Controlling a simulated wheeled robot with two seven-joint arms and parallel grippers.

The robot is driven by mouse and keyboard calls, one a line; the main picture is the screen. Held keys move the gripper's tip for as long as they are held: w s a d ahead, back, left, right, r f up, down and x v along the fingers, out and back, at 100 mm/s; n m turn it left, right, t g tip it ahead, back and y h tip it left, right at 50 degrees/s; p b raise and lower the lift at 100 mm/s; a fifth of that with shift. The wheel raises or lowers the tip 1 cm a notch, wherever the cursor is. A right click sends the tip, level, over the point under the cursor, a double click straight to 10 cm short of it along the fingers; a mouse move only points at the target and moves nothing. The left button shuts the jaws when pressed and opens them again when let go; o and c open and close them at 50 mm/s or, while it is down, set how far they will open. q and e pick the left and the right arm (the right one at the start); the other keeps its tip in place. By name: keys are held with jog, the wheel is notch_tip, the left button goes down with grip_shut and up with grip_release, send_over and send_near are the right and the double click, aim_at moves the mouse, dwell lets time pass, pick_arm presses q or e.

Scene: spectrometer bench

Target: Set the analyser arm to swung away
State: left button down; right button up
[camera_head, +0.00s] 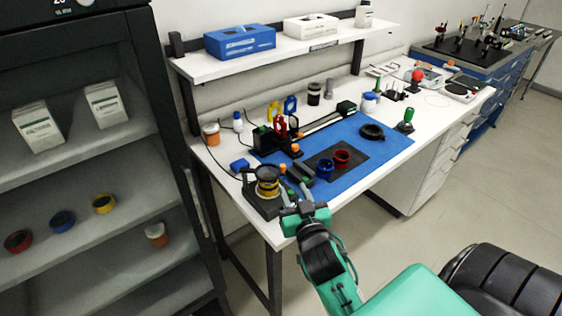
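A small instrument with a black base (262,207) and a round black-and-yellow drum (267,183) stands at the front left corner of the white bench. A short dark bar (300,172) with an orange end lies just right of it; I cannot tell for sure whether this is the analyser arm or how it is joined. My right gripper (294,190) is at the bench's front edge, close to the right side of the instrument. Its fingers look apart, and I see nothing clearly held. Its fingers and wrist hide part of the instrument's right side. My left gripper is out of view.
A blue mat (375,155) carries a dark plate with a blue ring (325,168) and a red ring (341,158), plus a black ring (372,131). Yellow and red holders stand behind. A shelf (290,55) overhangs the bench. An open cabinet (85,160) stands left.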

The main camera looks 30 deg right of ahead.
aim_at(284, 168)
jog(key=p+x, duration=0.3)
jog(key=x, duration=0.9)
jog(key=shift+w+d, duration=0.1)
jog(key=shift+w, duration=0.25)
grip_shut()
